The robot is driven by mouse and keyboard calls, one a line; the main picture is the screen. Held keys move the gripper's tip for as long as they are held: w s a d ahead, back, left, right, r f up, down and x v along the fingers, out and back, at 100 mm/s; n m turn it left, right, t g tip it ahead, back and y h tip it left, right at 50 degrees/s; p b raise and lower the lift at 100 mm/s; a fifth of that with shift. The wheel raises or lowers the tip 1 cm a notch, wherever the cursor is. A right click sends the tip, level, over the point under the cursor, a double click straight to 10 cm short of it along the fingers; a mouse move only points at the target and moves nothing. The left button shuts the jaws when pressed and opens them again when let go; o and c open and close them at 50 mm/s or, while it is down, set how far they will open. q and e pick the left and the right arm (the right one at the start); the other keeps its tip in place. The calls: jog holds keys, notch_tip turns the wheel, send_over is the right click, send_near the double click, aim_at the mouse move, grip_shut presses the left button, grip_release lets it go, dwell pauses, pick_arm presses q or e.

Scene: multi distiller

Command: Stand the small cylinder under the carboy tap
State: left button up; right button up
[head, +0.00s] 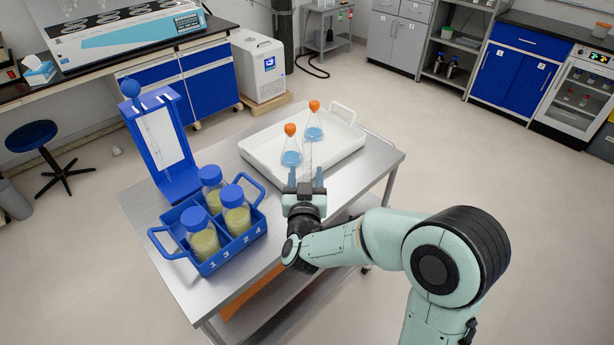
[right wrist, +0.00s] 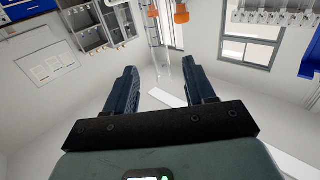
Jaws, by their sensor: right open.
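A slim clear cylinder (head: 307,154) stands upright at the white tray, just beyond my right gripper (head: 305,174). I cannot tell whether its base is inside the tray. The right gripper is open and empty, its fingers pointing toward the cylinder. In the right wrist view the open fingers (right wrist: 159,68) show apart, with a faint clear upright shape, seemingly the cylinder (right wrist: 156,32), beyond their tips. No carboy or tap can be made out in either view. My left gripper is not in view.
The white tray (head: 342,150) on the metal cart (head: 275,273) holds two orange-stoppered flasks (head: 291,157) (head: 314,126) close to the cylinder. A blue carrier (head: 213,264) with blue-capped bottles stands left of the gripper. A blue stand (head: 180,188) is behind it.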

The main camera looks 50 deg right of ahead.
aim_at(307, 157)
jog(key=x, duration=0.8)
jog(key=shift+d+r+p, duration=0.1)
jog(key=shift+r+p, duration=0.1)
jog(key=shift+p, duration=0.2)
jog(key=shift+s, duration=0.1)
grip_shut()
